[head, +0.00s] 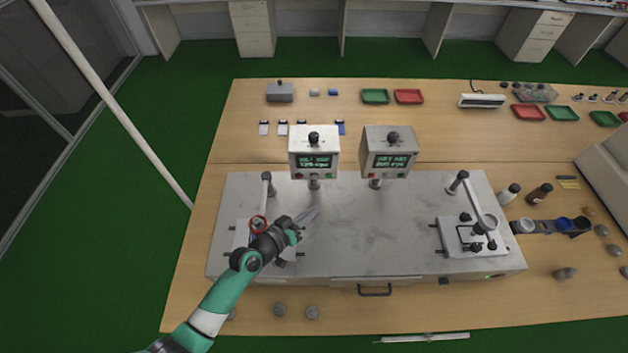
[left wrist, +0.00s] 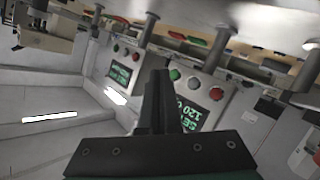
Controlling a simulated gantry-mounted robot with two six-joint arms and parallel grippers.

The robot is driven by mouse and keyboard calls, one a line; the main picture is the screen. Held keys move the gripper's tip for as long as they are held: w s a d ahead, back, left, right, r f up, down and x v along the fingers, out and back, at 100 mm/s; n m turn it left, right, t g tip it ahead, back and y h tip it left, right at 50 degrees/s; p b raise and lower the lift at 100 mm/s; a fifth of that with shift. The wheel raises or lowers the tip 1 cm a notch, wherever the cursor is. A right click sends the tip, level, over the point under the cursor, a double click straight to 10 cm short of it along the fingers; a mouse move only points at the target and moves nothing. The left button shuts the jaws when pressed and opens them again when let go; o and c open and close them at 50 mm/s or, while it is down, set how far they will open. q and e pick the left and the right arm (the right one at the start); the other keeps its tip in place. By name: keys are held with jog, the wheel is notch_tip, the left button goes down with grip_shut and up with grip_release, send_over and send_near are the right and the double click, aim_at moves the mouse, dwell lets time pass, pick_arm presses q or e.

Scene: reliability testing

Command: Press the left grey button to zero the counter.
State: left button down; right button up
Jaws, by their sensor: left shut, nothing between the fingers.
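The left counter box (head: 314,143) is white with a lit green display and stands upright on a post at the back of the grey machine. In the left wrist view its display (left wrist: 188,117) is upside down, partly behind my fingers. A grey button (left wrist: 194,83) sits between a green and a red one on that panel; it is too small to make out in the head view. My left gripper (head: 314,214) is shut and empty, above the machine top, in front of the left box and apart from it. It also shows in the left wrist view (left wrist: 160,98). My right gripper is not in view.
The grey right counter box (head: 388,140) stands close beside the left one. The middle of the machine top (head: 370,225) is clear.

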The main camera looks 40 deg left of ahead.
aim_at(314, 176)
pick_arm(q)
jog(key=shift+w+a, duration=0.1)
jog(key=shift+w, duration=0.05)
jog(key=w+a+b, duration=0.5)
jog(key=w+a, duration=0.1)
dwell(0.5)
jog(key=shift+r, duration=0.1)
jog(key=shift+a, duration=0.1)
dwell(1.7)
jog(key=shift+w+a+b, duration=0.25)
jog(key=shift+w+b, duration=0.1)
